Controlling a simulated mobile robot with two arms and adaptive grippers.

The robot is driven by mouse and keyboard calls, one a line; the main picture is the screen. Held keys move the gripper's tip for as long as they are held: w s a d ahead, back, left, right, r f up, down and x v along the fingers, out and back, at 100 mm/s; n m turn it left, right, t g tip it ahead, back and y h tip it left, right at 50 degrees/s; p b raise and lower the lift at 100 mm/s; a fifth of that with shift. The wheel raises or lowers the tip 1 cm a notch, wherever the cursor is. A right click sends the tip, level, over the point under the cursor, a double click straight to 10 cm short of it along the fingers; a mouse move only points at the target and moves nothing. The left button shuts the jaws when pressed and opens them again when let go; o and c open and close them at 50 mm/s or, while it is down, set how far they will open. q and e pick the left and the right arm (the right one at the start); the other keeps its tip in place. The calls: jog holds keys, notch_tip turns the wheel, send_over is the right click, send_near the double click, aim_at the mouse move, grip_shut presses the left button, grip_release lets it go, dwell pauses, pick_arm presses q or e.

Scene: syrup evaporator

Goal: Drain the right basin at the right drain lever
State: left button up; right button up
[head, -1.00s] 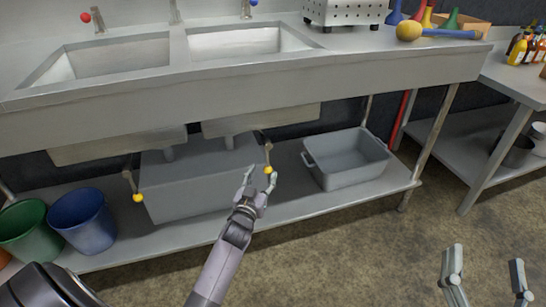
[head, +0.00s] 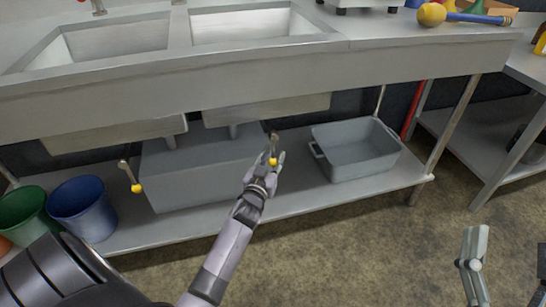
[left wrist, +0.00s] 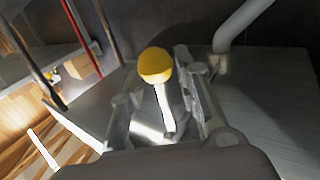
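The right basin (head: 255,24) is the right one of two steel sink basins, and its floor looks bare. Below it hangs the right drain lever (head: 274,148), a thin stem with a yellow knob (head: 273,161). My left gripper (head: 270,164) is at this knob, with its fingers on either side. In the left wrist view the yellow knob (left wrist: 155,65) and pale stem lie between the spread fingers (left wrist: 160,100), with gaps visible, so the gripper is open around the lever. My right gripper (head: 508,262) is open and empty at the lower right, partly cut off by the frame edge.
The left drain lever (head: 130,178) has its own yellow knob. A grey box (head: 200,180) stands behind the levers, and a grey tub (head: 355,155) sits right of them on the lower shelf. Blue (head: 82,207) and green (head: 25,215) buckets stand left. The floor in front is clear.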

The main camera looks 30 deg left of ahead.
pick_arm(q)
grip_shut()
dwell(0.4)
